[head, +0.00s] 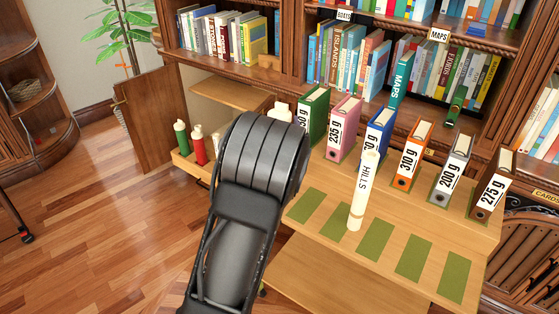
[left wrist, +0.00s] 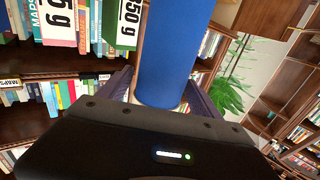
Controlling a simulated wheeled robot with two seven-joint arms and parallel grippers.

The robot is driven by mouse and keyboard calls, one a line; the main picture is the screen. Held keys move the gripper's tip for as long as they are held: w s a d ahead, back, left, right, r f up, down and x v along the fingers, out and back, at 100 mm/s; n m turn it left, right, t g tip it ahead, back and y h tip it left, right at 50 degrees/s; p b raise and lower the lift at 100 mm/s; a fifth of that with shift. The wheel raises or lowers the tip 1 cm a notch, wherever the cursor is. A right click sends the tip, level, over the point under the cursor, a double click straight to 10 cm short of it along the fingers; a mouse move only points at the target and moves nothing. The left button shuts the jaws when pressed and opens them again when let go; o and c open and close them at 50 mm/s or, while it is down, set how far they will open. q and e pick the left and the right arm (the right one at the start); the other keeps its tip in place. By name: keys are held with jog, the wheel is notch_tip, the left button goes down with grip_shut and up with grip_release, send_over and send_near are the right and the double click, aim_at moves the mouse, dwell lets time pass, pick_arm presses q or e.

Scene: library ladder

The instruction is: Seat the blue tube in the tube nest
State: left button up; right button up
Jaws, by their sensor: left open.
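The blue tube (left wrist: 168,50) shows large in the left wrist view, with a pale end low between the fingers of my left gripper (left wrist: 158,88). The jaws are open, with a finger on either side of the tube; I cannot tell whether they touch it. In the head view my left arm hides this gripper and the blue tube. A wooden holder (head: 184,166), which looks like the tube nest, is at the left by the bookcase. A green tube (head: 181,139) and a red tube (head: 198,146) stand upright there; its right part is hidden by my arm. My right gripper is out of view.
A wooden desk (head: 300,232) with green strips bears a row of weight-labelled binders (head: 410,150) and an upright cream roll marked HILLS (head: 362,192). Bookshelves (head: 420,20) rise behind. An open cabinet door (head: 148,120) stands left of the holder. The floor (head: 100,230) at left is clear.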

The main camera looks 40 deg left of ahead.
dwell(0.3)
pick_arm(q)
grip_shut()
dwell(0.7)
